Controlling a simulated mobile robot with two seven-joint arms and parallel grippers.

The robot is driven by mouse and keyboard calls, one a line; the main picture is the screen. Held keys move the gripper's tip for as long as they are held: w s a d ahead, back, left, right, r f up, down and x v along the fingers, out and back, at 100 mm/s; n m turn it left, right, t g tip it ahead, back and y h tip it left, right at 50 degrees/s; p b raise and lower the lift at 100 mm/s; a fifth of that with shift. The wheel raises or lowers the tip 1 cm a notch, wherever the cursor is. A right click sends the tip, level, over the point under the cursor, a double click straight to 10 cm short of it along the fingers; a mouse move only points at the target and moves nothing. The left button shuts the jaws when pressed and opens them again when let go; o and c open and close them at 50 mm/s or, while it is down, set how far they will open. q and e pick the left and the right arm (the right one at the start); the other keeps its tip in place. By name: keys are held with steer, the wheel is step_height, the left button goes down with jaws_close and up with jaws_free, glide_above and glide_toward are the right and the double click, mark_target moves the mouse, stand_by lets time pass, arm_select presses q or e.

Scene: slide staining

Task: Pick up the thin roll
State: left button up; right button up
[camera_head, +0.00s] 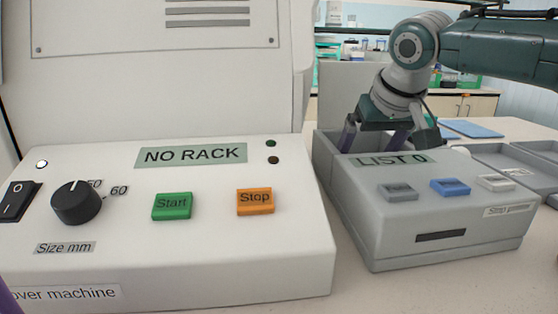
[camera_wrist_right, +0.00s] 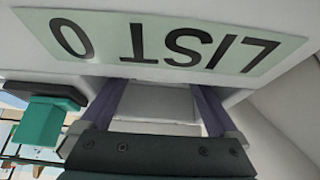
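I cannot make out a thin roll clearly in either view. A grey label printer (camera_head: 440,225) reads "LIST 0", and its open top is partly hidden by its front panel. My right gripper (camera_head: 370,146) reaches down into this open top from above, behind the panel. In the right wrist view its two purple fingers (camera_wrist_right: 155,90) stand apart, with a plain whitish-grey surface visible between them and nothing clearly gripped. A small white rounded thing (camera_head: 460,152) shows at the printer's back right; I cannot tell what it is. Only a purple sliver, probably my left gripper (camera_head: 8,301), shows at the lower left edge.
A large white coverslipper machine (camera_head: 200,262) reading "NO RACK" stands left of the printer, with a narrow gap between. Grey trays (camera_head: 510,168) lie to the right, and a blue flat item (camera_head: 472,129) lies behind. The printer's walls closely surround my right fingers.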

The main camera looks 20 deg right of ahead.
steer(key=c, duration=1.2)
steer(key=shift+o, duration=0.2)
steer(key=shift+r, duration=0.1)
